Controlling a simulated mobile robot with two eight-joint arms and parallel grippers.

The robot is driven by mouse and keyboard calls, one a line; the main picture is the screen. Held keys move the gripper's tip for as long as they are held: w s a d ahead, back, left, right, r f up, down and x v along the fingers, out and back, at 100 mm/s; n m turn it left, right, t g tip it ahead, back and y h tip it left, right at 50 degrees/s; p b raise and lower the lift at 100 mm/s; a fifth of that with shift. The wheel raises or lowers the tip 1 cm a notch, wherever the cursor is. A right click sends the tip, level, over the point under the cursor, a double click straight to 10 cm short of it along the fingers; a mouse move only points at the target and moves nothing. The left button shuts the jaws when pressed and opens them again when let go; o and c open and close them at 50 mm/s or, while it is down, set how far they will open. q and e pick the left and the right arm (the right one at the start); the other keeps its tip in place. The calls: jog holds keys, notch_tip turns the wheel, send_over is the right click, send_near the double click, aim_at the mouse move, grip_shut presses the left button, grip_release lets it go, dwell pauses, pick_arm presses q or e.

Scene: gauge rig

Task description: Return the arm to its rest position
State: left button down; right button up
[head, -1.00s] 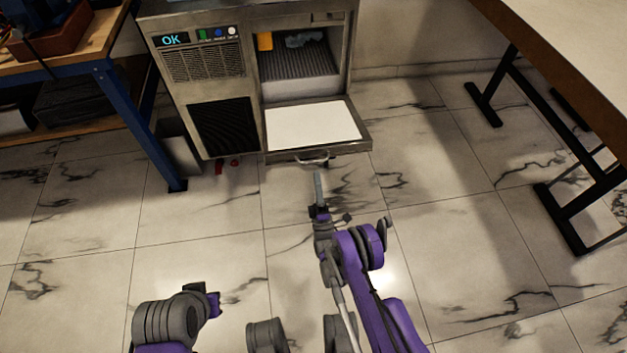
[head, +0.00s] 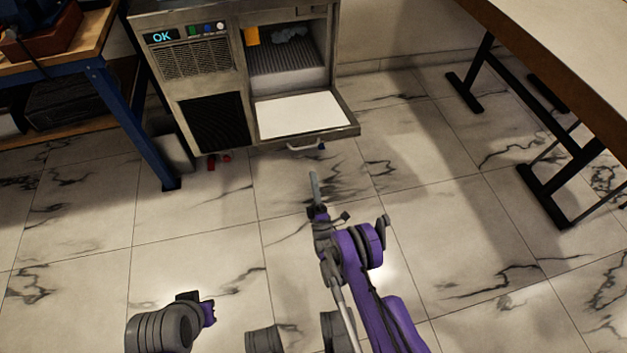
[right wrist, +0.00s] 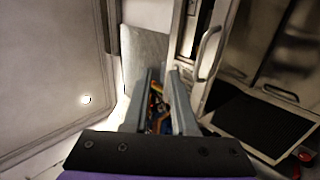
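My right arm reaches forward over the floor in the head view, with its right gripper (head: 314,187) pointing toward the machine, short of the lowered door. In the right wrist view the two grey fingers (right wrist: 163,95) stand apart with a gap between them, and I see nothing held. Coloured items show through the gap, too small to name. My left arm shows only in part at the bottom left of the head view; its fingers are not seen.
A metal machine (head: 205,85) with an "OK" display has its door (head: 355,128) lowered and a handle (head: 305,145) at the front. A blue-legged workbench (head: 150,140) stands left, a table (head: 570,50) right.

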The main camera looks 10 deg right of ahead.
dwell(0.3)
